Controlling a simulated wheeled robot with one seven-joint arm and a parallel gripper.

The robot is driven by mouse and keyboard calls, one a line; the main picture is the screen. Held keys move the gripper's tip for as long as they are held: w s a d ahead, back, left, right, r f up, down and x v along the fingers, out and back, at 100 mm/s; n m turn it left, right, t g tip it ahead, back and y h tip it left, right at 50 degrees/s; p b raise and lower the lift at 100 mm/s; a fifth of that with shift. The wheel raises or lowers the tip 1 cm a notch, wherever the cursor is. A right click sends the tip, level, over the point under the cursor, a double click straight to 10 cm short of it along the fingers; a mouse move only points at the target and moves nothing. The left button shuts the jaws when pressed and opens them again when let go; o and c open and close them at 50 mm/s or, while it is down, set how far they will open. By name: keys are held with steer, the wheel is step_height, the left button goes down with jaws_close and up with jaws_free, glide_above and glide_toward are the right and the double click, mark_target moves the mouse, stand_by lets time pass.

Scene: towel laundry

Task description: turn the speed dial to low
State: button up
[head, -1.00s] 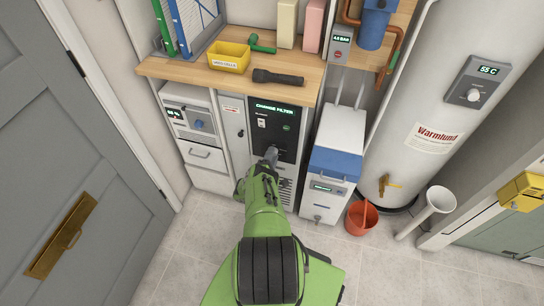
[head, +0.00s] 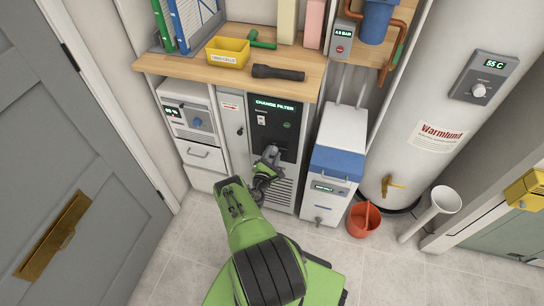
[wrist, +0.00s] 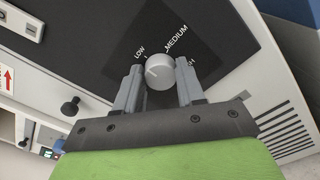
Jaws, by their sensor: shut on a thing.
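The speed dial (wrist: 160,72) is a round light-grey knob on a dark panel in the wrist view, with LOW, MEDIUM and a partly hidden third label around it. A faint line on its face lies on the left side; I cannot tell exactly which label it points at. My gripper (wrist: 158,90) is shut on the dial, with one finger on each side. In the head view my gripper (head: 271,153) is at the black front panel (head: 287,142) of the grey cabinet, below its CHANGE FILTER display, and hides the dial.
A wooden shelf (head: 215,80) above holds a yellow bin (head: 228,52) and a black flashlight (head: 278,73). A blue and white unit (head: 335,165) stands close on the right, with an orange bucket (head: 363,220) beside it. A grey door (head: 65,150) is at left. The tiled floor in front is mostly clear.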

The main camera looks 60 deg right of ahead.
steer(key=shift+w, duration=0.1)
stand_by(0.3)
steer(key=o, duration=1)
steer(key=shift+o, duration=0.2)
